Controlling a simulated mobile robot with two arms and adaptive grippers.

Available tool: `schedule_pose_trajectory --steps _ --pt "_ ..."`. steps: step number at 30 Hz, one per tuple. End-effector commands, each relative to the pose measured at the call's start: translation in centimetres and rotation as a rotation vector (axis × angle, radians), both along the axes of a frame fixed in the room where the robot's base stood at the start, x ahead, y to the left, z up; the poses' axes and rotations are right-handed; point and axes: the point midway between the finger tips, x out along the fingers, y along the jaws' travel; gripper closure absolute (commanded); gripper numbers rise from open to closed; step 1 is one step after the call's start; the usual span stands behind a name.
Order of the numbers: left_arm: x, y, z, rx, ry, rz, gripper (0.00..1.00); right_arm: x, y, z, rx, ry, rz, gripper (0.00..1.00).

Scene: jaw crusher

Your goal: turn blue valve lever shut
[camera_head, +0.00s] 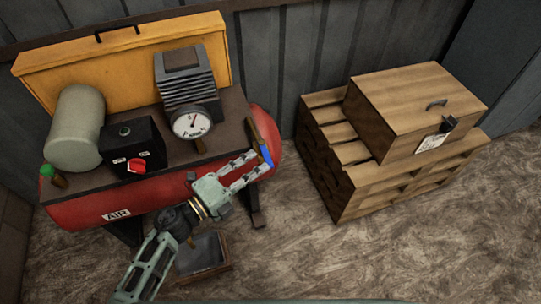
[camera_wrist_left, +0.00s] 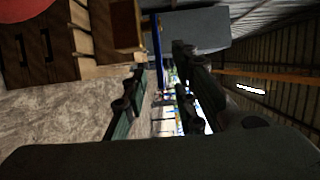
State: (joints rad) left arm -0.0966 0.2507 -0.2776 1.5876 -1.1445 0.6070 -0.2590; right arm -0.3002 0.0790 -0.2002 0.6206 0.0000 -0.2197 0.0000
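The blue valve lever (camera_head: 267,156) is at the right end of the red air compressor tank (camera_head: 88,208). In the left wrist view the blue lever (camera_wrist_left: 158,45) is a thin upright strip. My left gripper (camera_head: 258,164) reaches in from the lower left over the tank. Its two fingers are apart, with the lever at their tips. In the left wrist view the lever shows in the gap between the fingers of my left gripper (camera_wrist_left: 158,75). I cannot tell whether either finger touches it. My right gripper is not in view.
A pressure gauge (camera_head: 192,122), a grey motor (camera_head: 186,80) and a black switch box with a red knob (camera_head: 133,146) stand on top of the compressor. A wooden box (camera_head: 415,110) sits on stacked pallets (camera_head: 335,150) to the right.

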Motion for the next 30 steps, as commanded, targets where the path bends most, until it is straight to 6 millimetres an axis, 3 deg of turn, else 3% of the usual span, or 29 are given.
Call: schedule_pose_trajectory --steps 9,20,30 --pt "3.0 -3.4 0.0 -0.003 0.003 0.004 0.74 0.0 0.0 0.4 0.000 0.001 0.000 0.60" --pt "3.5 -3.9 -0.1 -0.002 0.004 0.004 0.74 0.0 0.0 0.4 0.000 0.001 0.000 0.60" --pt "3.4 -3.8 -0.1 -0.002 0.004 0.004 1.00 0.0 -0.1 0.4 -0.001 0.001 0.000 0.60"
